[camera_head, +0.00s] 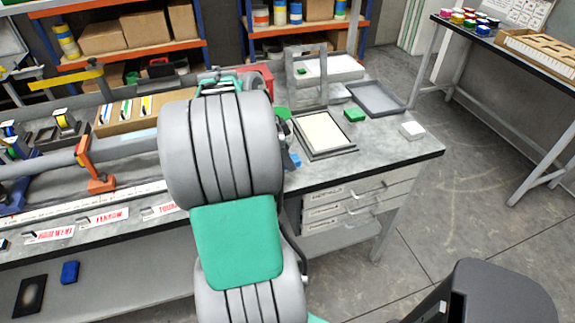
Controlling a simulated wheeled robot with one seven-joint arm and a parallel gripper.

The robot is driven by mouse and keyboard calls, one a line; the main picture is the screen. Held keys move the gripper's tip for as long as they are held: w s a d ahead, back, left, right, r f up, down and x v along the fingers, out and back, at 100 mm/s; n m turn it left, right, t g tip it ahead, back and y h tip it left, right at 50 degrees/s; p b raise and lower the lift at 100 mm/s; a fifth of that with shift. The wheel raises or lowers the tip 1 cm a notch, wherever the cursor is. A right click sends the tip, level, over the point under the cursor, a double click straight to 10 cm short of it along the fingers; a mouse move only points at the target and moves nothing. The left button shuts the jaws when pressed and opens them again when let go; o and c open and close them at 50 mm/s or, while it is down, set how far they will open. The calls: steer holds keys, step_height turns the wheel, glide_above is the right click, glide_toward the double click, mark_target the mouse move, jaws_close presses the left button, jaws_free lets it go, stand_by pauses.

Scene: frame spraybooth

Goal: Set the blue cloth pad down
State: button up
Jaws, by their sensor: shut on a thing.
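My own grey and teal arm fills the middle of the view, and my gripper is hidden behind it. A small blue piece (293,160) shows just right of the arm, near the front edge of the grey workbench (395,152). It may be the blue cloth pad; most of it is hidden, and I cannot tell whether it is held or resting. Another small blue block (69,271) lies on the lower shelf at the left.
A framed tray (325,153) lies on the bench right of the arm. A green block (354,115), a white block (411,130) and a grey tray (377,96) are near it. An upright frame (291,82) stands behind. Bare bench shows toward the right corner.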

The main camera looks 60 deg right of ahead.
mark_target(287, 175)
steer(key=f, duration=0.2)
steer(key=d+f, duration=0.1)
steer(key=f, duration=0.1)
steer(key=shift+w+d+f+p, duration=0.15)
steer(key=shift+f+p, duration=0.05)
steer(key=shift+p, duration=0.2)
steer(key=shift+f+b, duration=0.3)
steer(key=o, duration=1.2)
steer(key=shift+r, duration=0.1)
